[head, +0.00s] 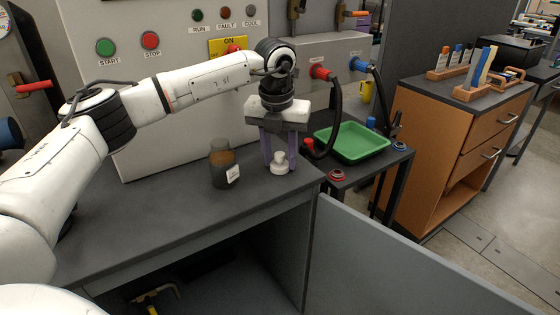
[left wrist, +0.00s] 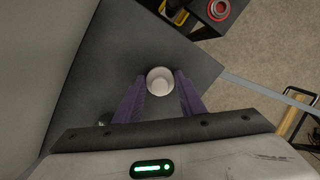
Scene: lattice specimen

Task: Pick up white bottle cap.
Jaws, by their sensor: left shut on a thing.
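In the left wrist view the cap (left wrist: 160,82) shows as a round white shape with a raised rim. The purple fingers of my left gripper (left wrist: 159,88) point down and are shut on the cap from both sides. I cannot tell whether the cap touches the bench. My right gripper is in neither view.
A brown jar (head: 223,166) with a white label stands on the bench left of the cap. The grey control panel (head: 180,90) rises behind. A green tray (head: 352,142) lies on a lower dark table to the right. The bench front is clear.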

